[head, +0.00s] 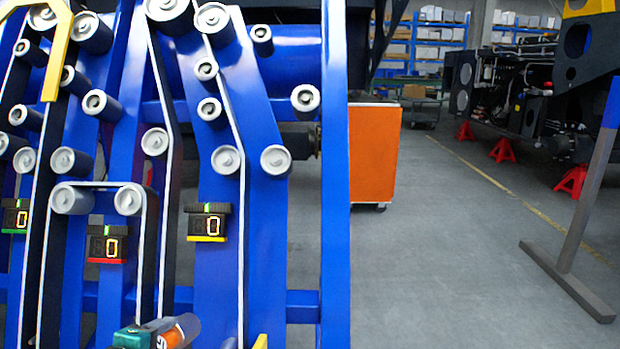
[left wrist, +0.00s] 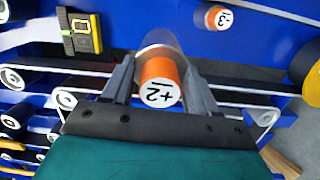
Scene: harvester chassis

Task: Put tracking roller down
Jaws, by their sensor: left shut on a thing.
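An orange tracking roller (left wrist: 160,82) with a white end face marked "+2" sits between the fingers of my left gripper (left wrist: 158,68) in the left wrist view. My left gripper (head: 150,336) is shut on it. In the head view the held roller (head: 172,336) shows at the bottom edge, in front of the blue frame (head: 265,120). The roller's far end looks grey and see-through. Whether it touches the frame cannot be told. My right gripper is not in view.
The blue frame carries several grey rollers with belts and small counters reading 0 (head: 207,222). Another orange-ended roller (left wrist: 219,17) is near the top of the left wrist view. An orange cabinet (head: 374,152) stands behind; grey floor lies open at right.

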